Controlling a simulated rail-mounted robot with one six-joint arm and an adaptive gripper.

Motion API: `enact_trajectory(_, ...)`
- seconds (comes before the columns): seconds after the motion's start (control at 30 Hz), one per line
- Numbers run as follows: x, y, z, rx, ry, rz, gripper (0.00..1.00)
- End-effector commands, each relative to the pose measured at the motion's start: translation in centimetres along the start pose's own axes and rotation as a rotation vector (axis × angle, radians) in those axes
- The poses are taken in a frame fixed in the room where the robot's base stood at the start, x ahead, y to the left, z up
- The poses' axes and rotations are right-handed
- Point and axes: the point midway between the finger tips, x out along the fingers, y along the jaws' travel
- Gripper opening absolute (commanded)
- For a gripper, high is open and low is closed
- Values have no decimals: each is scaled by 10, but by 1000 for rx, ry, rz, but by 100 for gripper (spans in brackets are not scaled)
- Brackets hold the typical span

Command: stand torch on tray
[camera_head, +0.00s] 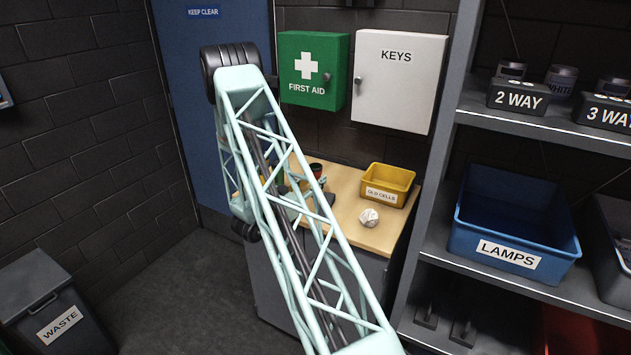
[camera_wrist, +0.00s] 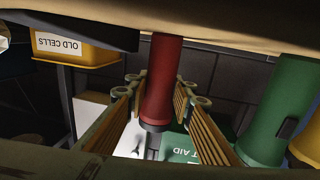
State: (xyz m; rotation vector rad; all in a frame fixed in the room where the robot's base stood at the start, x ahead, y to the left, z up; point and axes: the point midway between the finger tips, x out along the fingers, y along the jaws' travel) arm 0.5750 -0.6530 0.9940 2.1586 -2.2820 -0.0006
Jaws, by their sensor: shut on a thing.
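In the wrist view, which is upside down, my gripper (camera_wrist: 160,108) is shut around a red torch (camera_wrist: 166,75), with ribbed finger pads on both sides of it. The torch is roughly upright, and its dark end points away from the wooden worktop (camera_wrist: 220,15). I cannot tell whether its other end touches the surface. A dark flat slab (camera_wrist: 70,27), perhaps the tray, lies to the left of the torch. In the head view, my arm covers most of the gripper, and a dark flat patch (camera_head: 326,199) shows on the worktop (camera_head: 378,238).
A green torch (camera_wrist: 278,110) and part of a yellow torch (camera_wrist: 307,148) stand to the right in the wrist view. The yellow OLD CELLS bin (camera_head: 387,186) and a pale crumpled ball (camera_head: 369,217) are on the worktop. Shelves with a blue LAMPS bin (camera_head: 515,230) stand to the right.

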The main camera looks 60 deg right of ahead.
Motion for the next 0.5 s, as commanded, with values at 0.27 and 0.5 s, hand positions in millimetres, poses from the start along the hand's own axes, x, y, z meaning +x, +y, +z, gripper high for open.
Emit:
enact_trajectory(0.27, 0, 0, -1, 0, 0, 0, 6)
enact_trajectory(0.5, 0, 0, -10, 0, 1, 0, 6)
